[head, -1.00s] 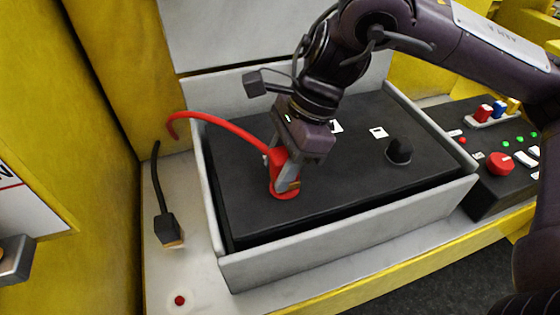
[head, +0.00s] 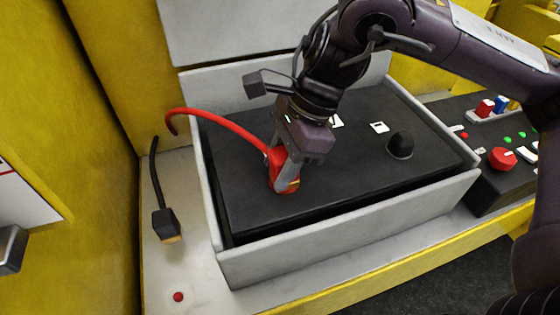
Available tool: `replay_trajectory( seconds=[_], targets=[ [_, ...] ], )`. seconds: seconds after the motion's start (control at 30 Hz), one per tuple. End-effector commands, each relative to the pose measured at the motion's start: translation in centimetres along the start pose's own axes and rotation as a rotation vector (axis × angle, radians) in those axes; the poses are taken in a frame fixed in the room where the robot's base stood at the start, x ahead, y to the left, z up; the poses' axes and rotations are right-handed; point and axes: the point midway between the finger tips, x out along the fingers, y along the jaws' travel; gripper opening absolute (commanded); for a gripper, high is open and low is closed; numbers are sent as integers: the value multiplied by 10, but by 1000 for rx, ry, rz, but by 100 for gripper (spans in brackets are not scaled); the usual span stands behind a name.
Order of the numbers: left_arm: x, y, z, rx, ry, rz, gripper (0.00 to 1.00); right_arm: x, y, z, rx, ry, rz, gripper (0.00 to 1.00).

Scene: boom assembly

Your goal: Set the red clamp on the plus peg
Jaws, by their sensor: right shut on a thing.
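The red clamp (head: 278,168) with its red cable (head: 225,124) is at the left part of the black battery top (head: 330,200). My right gripper (head: 286,178) is shut on it from above, fingers pointing down. The clamp covers the spot beneath it, so the plus peg is hidden and I cannot tell whether the clamp sits around it. The red cable arcs left over the tray wall. My left gripper is not in view.
A black capped post (head: 400,145) stands at the battery's right. A grey tray (head: 330,240) walls the battery in. A black cable with a block end (head: 166,224) lies left. A control panel (head: 505,170) with a red knob is at the right.

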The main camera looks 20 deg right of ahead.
Motion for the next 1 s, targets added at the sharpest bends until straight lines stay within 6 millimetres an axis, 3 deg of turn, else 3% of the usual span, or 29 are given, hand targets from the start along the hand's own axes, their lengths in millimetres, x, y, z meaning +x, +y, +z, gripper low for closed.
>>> replay_trajectory(
  seconds=[0.03,0.07,0.23,0.63,1.0],
  targets=[
    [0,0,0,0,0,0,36,1,1,-1,0,2,4,2],
    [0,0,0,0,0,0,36,1,1,-1,0,2,4,41],
    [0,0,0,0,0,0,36,1,1,-1,0,2,4,63],
    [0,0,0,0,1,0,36,-6,0,-1,1,3,3,64],
    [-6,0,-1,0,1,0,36,-59,0,0,1,3,-1,64]
  ],
)
